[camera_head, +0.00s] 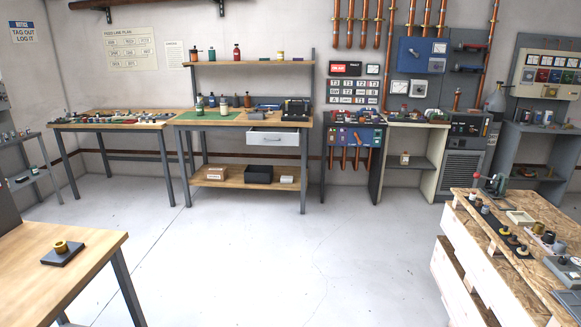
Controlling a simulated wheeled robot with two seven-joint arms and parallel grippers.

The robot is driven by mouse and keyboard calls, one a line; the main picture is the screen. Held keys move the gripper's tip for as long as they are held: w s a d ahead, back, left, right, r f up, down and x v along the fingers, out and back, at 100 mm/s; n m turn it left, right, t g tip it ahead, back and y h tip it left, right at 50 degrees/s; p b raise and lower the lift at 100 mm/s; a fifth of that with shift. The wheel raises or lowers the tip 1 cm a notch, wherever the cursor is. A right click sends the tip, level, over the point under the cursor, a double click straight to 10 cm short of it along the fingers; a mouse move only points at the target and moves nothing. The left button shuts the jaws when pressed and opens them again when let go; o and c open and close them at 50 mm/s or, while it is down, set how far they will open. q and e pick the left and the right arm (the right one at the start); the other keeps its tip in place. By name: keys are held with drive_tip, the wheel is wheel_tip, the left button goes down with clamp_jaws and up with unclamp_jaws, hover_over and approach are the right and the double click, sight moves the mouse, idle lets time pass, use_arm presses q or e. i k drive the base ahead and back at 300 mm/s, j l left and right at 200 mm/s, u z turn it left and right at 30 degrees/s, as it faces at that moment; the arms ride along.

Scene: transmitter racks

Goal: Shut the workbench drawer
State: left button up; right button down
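The workbench (217,122) with a wooden top and grey legs stands against the back wall, left of the middle. Its drawer (273,139) has a pale front with a small dark handle and sits under the right part of the top. The drawer stands pulled out toward me, and its upper edge shows in front of the bench edge. Neither of my grippers is in view, and both are far from the drawer in this picture.
Open pale floor (240,245) lies between me and the workbench. A wooden table (85,245) is at the near left, and a chipboard crate stand (470,262) with parts on it is at the near right. A dark box (259,174) sits on the bench's lower shelf.

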sight(288, 139)
drive_tip(key=i, duration=2.65)
drive_tip(key=i+u, duration=0.15)
drive_tip(key=i, duration=0.3)
drive_tip(key=i+l+u, duration=0.2)
drive_tip(key=i, duration=0.3)
drive_tip(key=i+l+u, duration=0.15)
drive_tip(key=i, duration=0.3)
drive_tip(key=i+l+u, duration=0.35)
drive_tip(key=i+u, duration=0.15)
drive_tip(key=i+l+u, duration=0.45)
drive_tip(key=i+l, duration=0.05)
